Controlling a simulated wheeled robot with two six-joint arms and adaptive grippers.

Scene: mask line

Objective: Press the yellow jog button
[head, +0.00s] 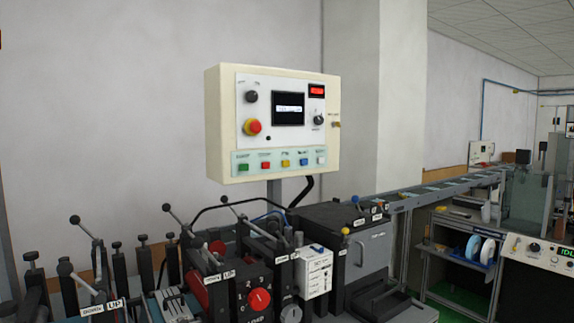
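A cream control box (273,125) stands on a post above the machine, facing me. Along its lower edge runs a row of small square buttons on a pale label strip. The yellow button (286,163) is in the middle of the row, between a red button (265,165) and a blue button (304,162). A green button (243,167) is at the left end and a whitish one (321,160) at the right end. The button labels are too small to read surely. Neither of my grippers shows in the head view.
A red and yellow emergency stop (252,127), a screen (288,108) and knobs sit higher on the box. Below it, machinery with upright ball-ended levers (173,212) and a dark grey housing (345,245) fills the foreground. A conveyor (440,188) runs back to the right.

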